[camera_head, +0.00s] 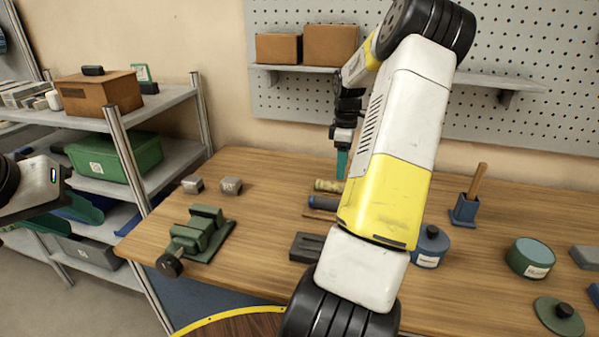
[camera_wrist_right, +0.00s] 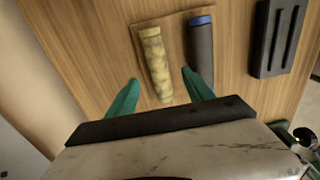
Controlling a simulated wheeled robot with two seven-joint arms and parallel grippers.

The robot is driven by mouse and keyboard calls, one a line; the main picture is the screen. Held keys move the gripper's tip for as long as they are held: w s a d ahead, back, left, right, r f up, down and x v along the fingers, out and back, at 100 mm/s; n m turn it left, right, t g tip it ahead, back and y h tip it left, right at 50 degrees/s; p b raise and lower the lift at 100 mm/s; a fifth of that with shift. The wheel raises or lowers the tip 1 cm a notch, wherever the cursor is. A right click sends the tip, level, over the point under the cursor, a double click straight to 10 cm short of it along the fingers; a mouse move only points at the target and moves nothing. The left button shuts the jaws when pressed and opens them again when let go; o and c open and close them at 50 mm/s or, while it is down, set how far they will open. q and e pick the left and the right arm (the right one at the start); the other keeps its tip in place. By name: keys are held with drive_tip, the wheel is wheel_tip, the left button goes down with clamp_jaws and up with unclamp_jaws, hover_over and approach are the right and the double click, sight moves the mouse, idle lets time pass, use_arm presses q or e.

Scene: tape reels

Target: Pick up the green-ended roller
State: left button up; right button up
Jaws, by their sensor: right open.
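The green-ended roller (camera_wrist_right: 156,62) is a patterned pale yellow cylinder with yellow-green ends. In the wrist view my right gripper (camera_wrist_right: 160,80) is open and empty. Its teal fingers appear on either side of the roller's near end, apparently above it. My left gripper (camera_head: 54,216) is at the far left edge by the shelves, partly cut off, with its teal fingers apart.
A dark block (camera_head: 306,247) lies in front of the rollers. A pegboard with a shelf (camera_head: 480,82) is behind.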

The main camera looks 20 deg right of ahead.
sight(340, 183)
drive_tip(key=f, duration=0.7)
drive_tip(key=shift+w+f, duration=0.25)
drive_tip(key=shift+f, duration=0.05)
clamp_jaws()
